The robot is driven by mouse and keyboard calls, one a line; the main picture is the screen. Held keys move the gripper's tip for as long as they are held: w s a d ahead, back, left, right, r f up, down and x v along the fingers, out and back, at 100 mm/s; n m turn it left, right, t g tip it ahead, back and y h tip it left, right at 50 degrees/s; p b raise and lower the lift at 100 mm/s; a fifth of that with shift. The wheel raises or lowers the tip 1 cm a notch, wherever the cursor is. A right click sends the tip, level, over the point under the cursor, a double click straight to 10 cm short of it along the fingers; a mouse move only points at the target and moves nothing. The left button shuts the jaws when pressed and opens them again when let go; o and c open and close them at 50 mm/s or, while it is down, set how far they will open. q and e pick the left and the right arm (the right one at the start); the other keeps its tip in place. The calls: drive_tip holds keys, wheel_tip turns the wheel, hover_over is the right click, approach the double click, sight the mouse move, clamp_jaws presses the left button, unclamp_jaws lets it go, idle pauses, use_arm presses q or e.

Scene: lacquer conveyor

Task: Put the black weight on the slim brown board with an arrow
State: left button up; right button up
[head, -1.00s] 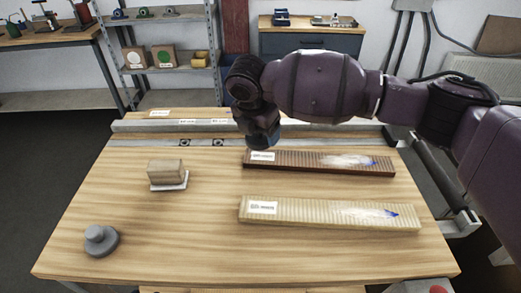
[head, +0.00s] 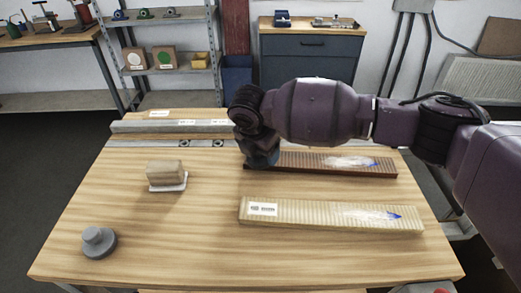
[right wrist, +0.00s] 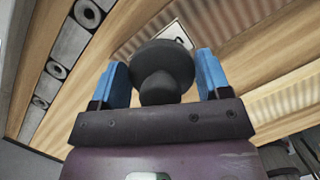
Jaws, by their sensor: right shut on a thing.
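My right gripper (head: 262,164) is low over the left end of the slim brown ribbed board (head: 310,164) and hides that end. In the right wrist view, its blue fingers (right wrist: 162,72) are shut on the black weight (right wrist: 160,62), a dark round disc with a knob. The weight is hidden behind my gripper in the head view, so I cannot tell whether it touches the board. The brown board has a whitish patch with a blue arrow-like mark near its right end. My left gripper is not in view.
A pale ribbed board (head: 320,214) with a similar blue mark lies in front. A grey weight (head: 99,242) stands at front left. A tan block (head: 164,169) rests on a white pad. A grey rail (head: 170,126) runs along the back. The table between block and pale board is clear.

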sight(253, 163)
drive_tip(key=o, duration=1.3)
drive_tip(key=shift+r, duration=0.1)
drive_tip(key=p+v, duration=0.1)
drive_tip(key=v, duration=1.1)
drive_tip(key=shift+p, duration=0.35)
